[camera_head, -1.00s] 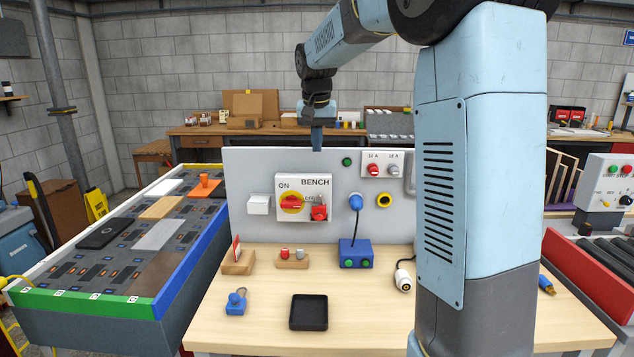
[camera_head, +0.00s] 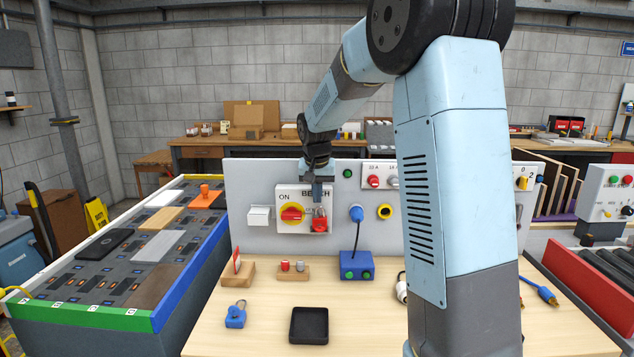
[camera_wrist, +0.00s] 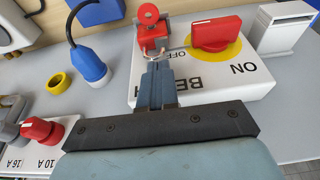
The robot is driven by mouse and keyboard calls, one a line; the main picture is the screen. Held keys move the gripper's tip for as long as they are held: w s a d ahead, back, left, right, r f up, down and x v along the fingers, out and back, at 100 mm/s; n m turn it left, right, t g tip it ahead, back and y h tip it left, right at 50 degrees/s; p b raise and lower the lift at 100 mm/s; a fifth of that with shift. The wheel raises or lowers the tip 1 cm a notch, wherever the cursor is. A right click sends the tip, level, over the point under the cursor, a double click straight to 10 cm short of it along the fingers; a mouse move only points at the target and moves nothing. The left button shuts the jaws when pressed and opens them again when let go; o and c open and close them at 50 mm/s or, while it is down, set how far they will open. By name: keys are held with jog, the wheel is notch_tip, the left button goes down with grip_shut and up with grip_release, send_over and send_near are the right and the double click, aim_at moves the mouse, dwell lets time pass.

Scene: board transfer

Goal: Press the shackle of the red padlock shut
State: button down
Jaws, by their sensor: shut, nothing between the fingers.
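The red padlock (camera_head: 319,222) hangs at the right part of the white BENCH switch box, beside the red rotary handle on its yellow disc (camera_head: 292,214). In the wrist view the padlock (camera_wrist: 151,34) shows just beyond my fingertips, with a thin metal shackle (camera_wrist: 166,52) on the side towards them. My gripper (camera_head: 321,196) is shut and empty, pointing down directly above the padlock. In the wrist view my gripper (camera_wrist: 157,64) is very close to the shackle; I cannot tell whether it touches. How far the shackle sits in the body is unclear.
A blue plug (camera_head: 356,214) and a yellow ring socket (camera_head: 385,212) are right of the box on the grey panel. A white box (camera_head: 259,216) is to its left. A blue padlock (camera_head: 235,315) and a black tray (camera_head: 309,326) lie on the bench below.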

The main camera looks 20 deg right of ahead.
jog(key=shift+f, duration=0.7)
